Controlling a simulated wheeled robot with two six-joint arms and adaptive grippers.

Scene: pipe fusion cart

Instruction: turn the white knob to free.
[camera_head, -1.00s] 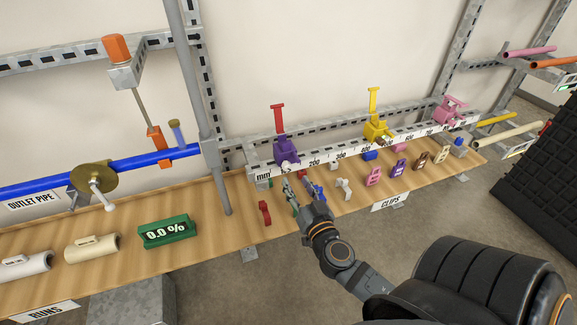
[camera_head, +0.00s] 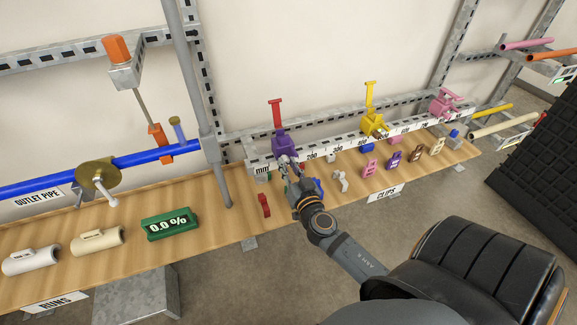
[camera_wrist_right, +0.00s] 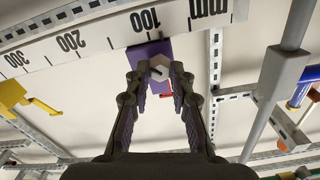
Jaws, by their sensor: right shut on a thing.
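The white knob (camera_wrist_right: 159,64) sits on the underside or front of the purple clamp (camera_head: 284,145), which is mounted on the ruler rail (camera_head: 331,150). The right wrist view shows the purple clamp (camera_wrist_right: 146,50) behind the knob. My right gripper (camera_head: 287,164) is at the knob, and its two fingertips (camera_wrist_right: 160,73) are shut on the knob's sides. The knob's markings are too small to read. A red lever (camera_head: 277,113) stands upright on top of the purple clamp. My left gripper is not in view.
A yellow clamp (camera_head: 374,123) and a pink clamp (camera_head: 444,102) sit farther right on the rail. Several small clips lie on the wooden shelf, with a red clip (camera_head: 264,205) near my right gripper. A vertical grey post (camera_head: 215,170) stands to the left.

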